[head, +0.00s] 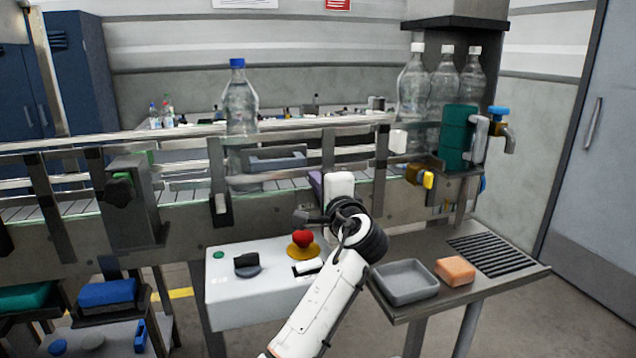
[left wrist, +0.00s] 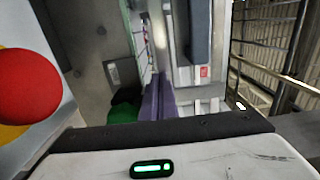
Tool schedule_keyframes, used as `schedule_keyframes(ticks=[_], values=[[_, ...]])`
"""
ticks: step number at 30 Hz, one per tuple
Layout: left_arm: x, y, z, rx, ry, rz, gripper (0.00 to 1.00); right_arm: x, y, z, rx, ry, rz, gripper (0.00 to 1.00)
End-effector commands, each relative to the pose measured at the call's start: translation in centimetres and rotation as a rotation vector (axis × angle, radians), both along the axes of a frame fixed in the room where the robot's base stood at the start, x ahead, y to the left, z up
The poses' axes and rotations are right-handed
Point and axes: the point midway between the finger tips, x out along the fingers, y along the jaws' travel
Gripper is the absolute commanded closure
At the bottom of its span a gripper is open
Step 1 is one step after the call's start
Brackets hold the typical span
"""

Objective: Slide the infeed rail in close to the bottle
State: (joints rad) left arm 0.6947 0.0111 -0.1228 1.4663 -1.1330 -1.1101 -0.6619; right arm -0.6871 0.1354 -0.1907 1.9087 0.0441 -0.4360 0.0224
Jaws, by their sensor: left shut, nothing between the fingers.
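A clear bottle (head: 239,104) with a blue cap stands upright on the conveyor, its lower part partly hidden by the front rails and posts. Metal guide rails (head: 178,141) run along the conveyor; which one is the infeed rail I cannot tell for sure. My left gripper (head: 316,184) is at the front of the conveyor, to the right of the bottle and below the upper rail. Its shut purple fingers (left wrist: 160,98) also show in the left wrist view, with nothing between them. Whether they touch a rail is unclear. My right gripper is out of view.
A control box with a red button (head: 303,239) stands below the gripper. A grey tray (head: 405,282) and an orange sponge (head: 455,271) lie on the right side shelf. Several white-capped bottles (head: 443,85) stand at the back right. A dark clamp block (head: 131,199) is at left.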

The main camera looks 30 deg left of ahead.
Motion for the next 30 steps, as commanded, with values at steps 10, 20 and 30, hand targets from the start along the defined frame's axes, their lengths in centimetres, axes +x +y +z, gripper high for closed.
schedule_keyframes(ticks=[10,20,30], values=[[2.2,2.7,0.0,0.000,0.000,0.001,1.00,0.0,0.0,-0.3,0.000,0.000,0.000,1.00],[2.2,2.5,0.0,-0.001,0.001,0.000,1.00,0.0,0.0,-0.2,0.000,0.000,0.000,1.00],[-0.4,-2.3,-0.3,-0.003,-0.002,-0.010,1.00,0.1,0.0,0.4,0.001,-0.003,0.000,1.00]])
